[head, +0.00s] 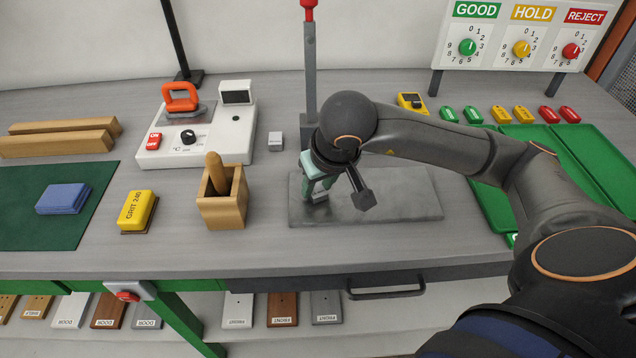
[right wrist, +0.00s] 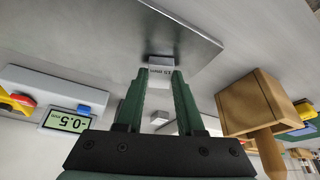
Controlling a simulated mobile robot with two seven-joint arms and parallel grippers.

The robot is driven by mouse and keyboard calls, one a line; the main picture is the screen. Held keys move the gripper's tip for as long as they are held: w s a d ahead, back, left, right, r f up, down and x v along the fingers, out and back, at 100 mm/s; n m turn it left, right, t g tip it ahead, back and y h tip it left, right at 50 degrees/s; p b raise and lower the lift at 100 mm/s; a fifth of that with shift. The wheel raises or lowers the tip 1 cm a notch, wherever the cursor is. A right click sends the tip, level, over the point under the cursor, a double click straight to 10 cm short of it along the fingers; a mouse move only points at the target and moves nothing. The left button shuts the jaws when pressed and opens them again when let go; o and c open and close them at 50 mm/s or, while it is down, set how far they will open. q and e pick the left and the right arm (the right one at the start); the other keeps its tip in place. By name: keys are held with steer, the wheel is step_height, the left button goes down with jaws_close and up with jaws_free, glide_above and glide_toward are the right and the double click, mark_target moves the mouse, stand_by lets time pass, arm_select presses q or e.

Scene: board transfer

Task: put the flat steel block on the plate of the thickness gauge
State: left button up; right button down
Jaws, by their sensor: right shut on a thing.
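My right gripper (head: 322,188) is shut on a small steel block (head: 320,197). In the right wrist view the block (right wrist: 160,70) sits between the green fingertips (right wrist: 160,82), with a "15 mm" label facing the camera. It is over the left part of the flat grey plate (head: 400,205) of the thickness gauge; I cannot tell whether it touches. The gauge's grey column (head: 310,70) with a red top rises behind, partly hidden by my arm. A readout (right wrist: 68,122) shows -0.5 in the wrist view. My left gripper is not in view.
Another small metal block (head: 276,141) stands left of the column. A wooden box (head: 222,208) with a handle in it is left of the plate. A white device (head: 200,140) stands behind it. Green trays (head: 560,160) lie on the right. Bare table lies in front.

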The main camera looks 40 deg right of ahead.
steer(key=c, duration=0.5)
jaws_free()
steer(key=shift+f, duration=0.1)
steer(key=shift+s+r+p, duration=0.1)
steer(key=shift+r+p, duration=0.2)
steer(key=shift+r, duration=0.2)
steer(key=p+v, duration=0.1)
steer(key=v, duration=1)
steer(key=shift+r, duration=0.15)
